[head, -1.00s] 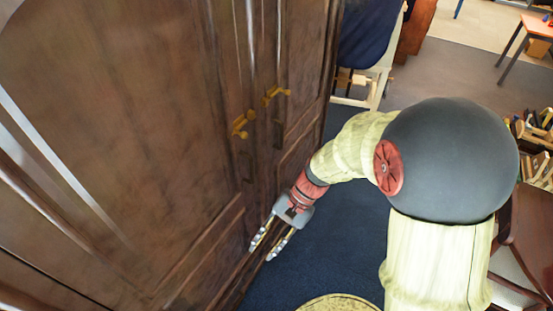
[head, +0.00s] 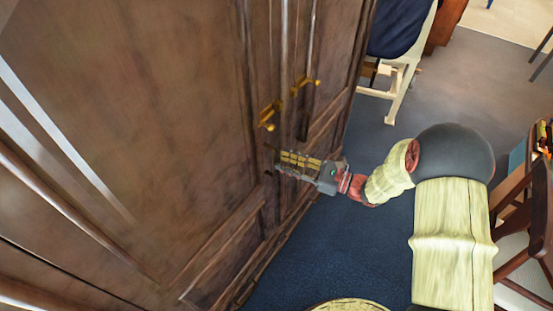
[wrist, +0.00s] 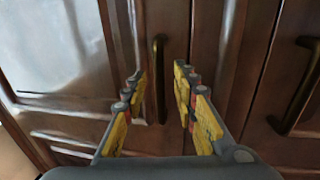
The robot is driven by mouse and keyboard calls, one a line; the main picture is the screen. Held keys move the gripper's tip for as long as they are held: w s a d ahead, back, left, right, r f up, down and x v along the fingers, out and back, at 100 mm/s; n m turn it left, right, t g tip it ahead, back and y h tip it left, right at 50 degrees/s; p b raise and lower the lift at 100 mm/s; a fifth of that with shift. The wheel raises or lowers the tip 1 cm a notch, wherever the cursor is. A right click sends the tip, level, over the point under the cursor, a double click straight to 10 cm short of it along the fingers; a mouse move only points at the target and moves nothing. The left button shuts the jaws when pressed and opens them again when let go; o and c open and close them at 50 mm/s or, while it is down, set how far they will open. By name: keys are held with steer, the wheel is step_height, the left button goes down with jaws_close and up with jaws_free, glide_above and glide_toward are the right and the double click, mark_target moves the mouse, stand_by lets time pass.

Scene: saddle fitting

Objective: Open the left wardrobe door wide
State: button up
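The left wardrobe door (head: 130,130) is dark brown panelled wood and looks closed, level with the right door (head: 333,50). Its brass handle (head: 268,116) stands near the seam. In the wrist view this upright handle (wrist: 159,75) shows between my fingertips, apparently ahead of them. My gripper (head: 280,161) is open and empty, its yellow-padded fingers pointing at the door, lower in the head picture than the handle. I cannot tell how much gap is left between fingertips and door. The right door's handle (wrist: 298,88) lies to the right of my fingers.
Blue carpet (head: 330,245) lies clear in front of the wardrobe. A dark wooden chair (head: 525,215) stands at the right. A pale wooden frame with dark cloth (head: 400,75) stands beyond the wardrobe. A round yellowish thing (head: 350,304) shows at the bottom edge.

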mark_target(275, 174)
steer(key=shift+x, duration=2.1)
steer(key=shift+s, duration=0.1)
jaws_close()
